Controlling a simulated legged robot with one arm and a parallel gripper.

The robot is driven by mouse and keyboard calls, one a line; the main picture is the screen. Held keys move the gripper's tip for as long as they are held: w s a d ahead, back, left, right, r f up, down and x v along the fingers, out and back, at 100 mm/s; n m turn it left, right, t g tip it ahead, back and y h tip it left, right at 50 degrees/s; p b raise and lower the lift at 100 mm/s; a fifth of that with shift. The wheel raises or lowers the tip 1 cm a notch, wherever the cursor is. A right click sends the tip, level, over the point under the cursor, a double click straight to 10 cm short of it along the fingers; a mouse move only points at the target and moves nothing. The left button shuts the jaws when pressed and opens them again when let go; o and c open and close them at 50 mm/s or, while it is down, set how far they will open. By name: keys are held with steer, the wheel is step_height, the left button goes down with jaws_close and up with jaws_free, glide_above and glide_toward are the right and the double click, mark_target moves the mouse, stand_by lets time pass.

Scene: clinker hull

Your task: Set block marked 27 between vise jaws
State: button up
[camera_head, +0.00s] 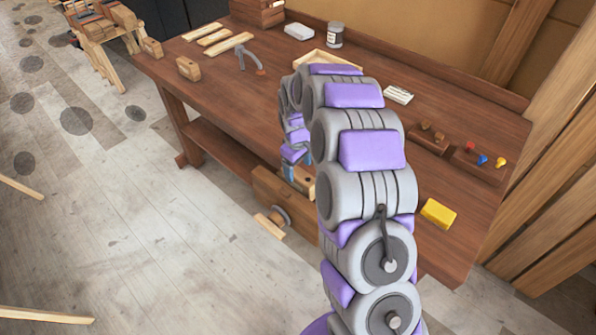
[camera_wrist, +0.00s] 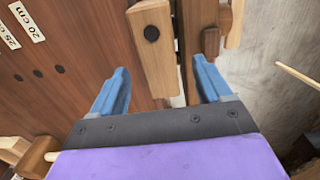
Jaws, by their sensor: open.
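My gripper (camera_wrist: 160,65) is open in the wrist view, its two blue fingers wide apart. A pale wooden block (camera_wrist: 152,45) with a dark round spot lies ahead, between the finger lines, and I see no gap-free contact with either finger. No number is readable on it. Right of it are a dark gap and a reddish-brown board, perhaps a vise jaw (camera_wrist: 198,40). In the head view, my gripper (camera_head: 296,172) is low at the bench front, mostly hidden by my arm. The vise's wooden front jaw (camera_head: 270,190) is beside it. Another wooden block (camera_head: 188,68) stands on the bench's left end.
The workbench (camera_head: 225,115) holds pale slats (camera_head: 230,44), a grey tool (camera_head: 243,55), a jar (camera_head: 335,34), a shallow tray (camera_head: 325,60) and a yellow block (camera_head: 438,213). A wooden rack stands at upper left. The floor (camera_head: 130,220) left of the bench is mostly clear.

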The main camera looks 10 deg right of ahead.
step_height(320, 180, up, 9)
steer(key=p, duration=0.2)
steer(key=s+a+r+m, duration=0.1)
steer(key=s+r+m, duration=0.1)
steer(key=s+r, duration=0.8)
steer(key=s+d+m+g, duration=0.1)
steer(key=s+m, duration=0.4)
steer(key=s, duration=2.7)
steer(key=shift+r+g, duration=0.35)
steer(key=shift+g, duration=0.15)
